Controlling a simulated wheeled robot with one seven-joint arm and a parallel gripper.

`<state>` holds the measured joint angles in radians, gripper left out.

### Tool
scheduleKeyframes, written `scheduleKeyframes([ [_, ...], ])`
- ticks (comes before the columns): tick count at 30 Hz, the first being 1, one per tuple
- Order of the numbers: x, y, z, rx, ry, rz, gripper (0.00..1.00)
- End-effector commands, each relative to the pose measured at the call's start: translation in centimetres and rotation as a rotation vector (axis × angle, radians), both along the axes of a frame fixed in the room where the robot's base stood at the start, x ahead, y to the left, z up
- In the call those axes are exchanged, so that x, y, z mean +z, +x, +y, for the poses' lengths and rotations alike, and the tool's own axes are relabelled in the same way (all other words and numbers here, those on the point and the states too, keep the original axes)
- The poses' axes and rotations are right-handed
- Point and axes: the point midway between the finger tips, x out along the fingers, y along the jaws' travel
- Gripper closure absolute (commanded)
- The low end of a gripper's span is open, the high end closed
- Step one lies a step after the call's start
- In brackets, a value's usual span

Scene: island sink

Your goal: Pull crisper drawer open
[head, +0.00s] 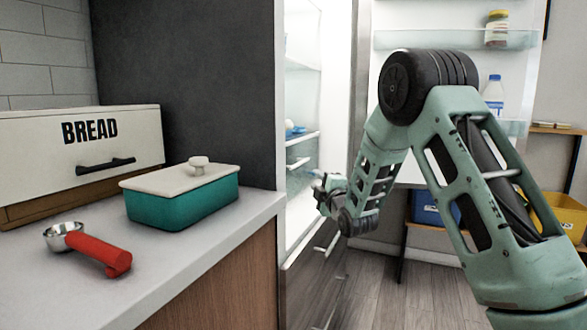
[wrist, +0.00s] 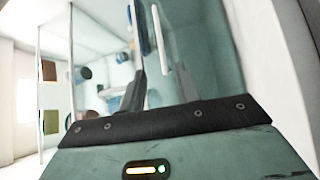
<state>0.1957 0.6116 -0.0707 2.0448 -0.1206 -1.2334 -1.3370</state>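The fridge (head: 318,80) stands open, with my arm reaching into its lower part. My gripper (head: 322,184) is small in the head view, near the lower inside of the fridge. In the wrist view my gripper (wrist: 158,80) has two dark fingers set apart with nothing seen between them. A clear, greenish panel, apparently the crisper drawer front (wrist: 190,45), is close ahead of the fingers. A pale bar like a handle (wrist: 158,38) runs along it, just beyond the gap. Whether a finger touches the panel cannot be told. In the head view the drawer is hard to make out.
The fridge door (head: 400,30) is open on the right, with a jar (head: 497,28) and a milk bottle (head: 493,92). The counter (head: 180,270) at left holds a teal dish (head: 185,205), a red-handled scoop (head: 98,252) and a bread box (head: 80,145).

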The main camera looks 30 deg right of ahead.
Motion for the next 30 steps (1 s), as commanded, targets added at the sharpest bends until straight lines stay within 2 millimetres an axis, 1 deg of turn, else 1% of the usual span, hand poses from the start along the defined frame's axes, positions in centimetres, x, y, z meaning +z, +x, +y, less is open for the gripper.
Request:
scheduleKeyframes([
  [1,0.1,0.9,-0.1,0.0,0.001,-0.002,0.67],
  [9,0.8,6.4,-0.8,0.0,0.003,0.0,0.67],
  [18,1.6,11.8,-1.5,0.0,0.003,0.0,0.67],
  [24,1.9,14.2,-1.8,0.001,0.003,0.002,0.67],
  [30,2.1,15.2,-2.0,0.001,0.003,0.003,0.67],
])
